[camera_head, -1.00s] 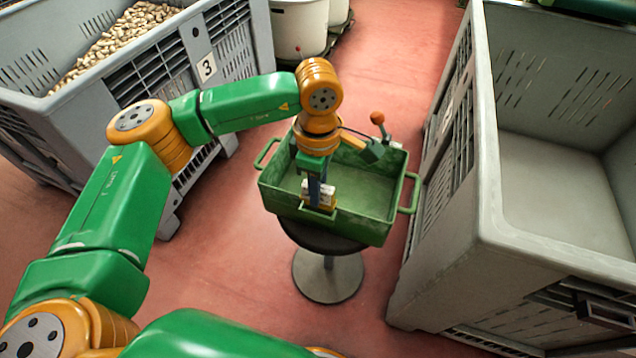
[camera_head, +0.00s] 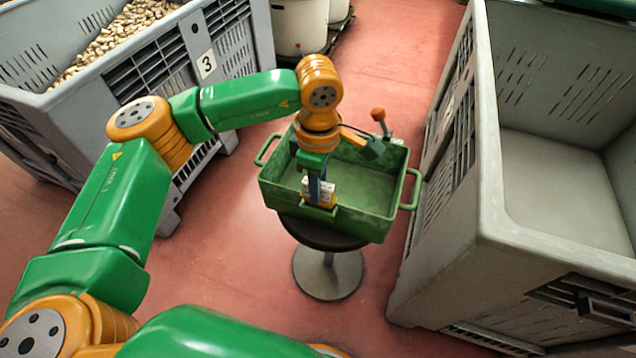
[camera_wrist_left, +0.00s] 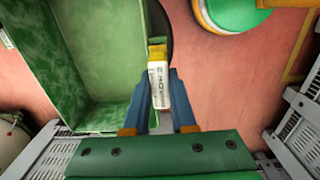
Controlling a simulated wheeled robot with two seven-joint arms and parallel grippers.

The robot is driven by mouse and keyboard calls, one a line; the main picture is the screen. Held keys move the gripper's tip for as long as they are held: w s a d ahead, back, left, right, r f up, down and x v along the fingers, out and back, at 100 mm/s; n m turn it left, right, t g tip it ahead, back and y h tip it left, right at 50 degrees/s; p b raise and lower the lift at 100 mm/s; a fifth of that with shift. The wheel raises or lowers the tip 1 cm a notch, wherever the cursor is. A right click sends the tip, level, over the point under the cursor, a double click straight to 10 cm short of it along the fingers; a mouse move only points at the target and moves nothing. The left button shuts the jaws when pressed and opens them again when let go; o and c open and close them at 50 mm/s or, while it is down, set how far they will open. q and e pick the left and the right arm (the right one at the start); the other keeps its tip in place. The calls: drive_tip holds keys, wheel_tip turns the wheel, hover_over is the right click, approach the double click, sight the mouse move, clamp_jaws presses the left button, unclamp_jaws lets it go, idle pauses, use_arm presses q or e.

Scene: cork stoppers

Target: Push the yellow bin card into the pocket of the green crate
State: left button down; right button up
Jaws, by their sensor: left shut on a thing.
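The green crate (camera_head: 375,218) stands on a dark round stool (camera_head: 318,236). My left gripper (camera_head: 317,190) reaches down at the crate's near wall and is shut on the bin card (camera_head: 328,188), which has a white printed label and a yellow lower part. In the left wrist view the card (camera_wrist_left: 159,86) sits between the two blue fingers (camera_wrist_left: 161,80), its yellow end (camera_wrist_left: 157,52) at the crate's wall (camera_wrist_left: 122,60). The pocket is largely hidden by the card and fingers; how deep the card sits in it cannot be told. My right gripper is not in view.
A large grey bin (camera_head: 225,55) with corks (camera_head: 125,30) stands at the left, and an empty grey bin (camera_head: 490,225) stands close to the crate's right handle. Red floor (camera_head: 395,60) is clear behind.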

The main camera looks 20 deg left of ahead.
use_arm(q)
drive_tip(key=shift+f+b, duration=1.35)
drive_tip(key=shift+f, duration=0.2)
idle(0.9)
drive_tip(key=c, duration=0.7)
unclamp_jaws()
drive_tip(key=shift+o, duration=0.2)
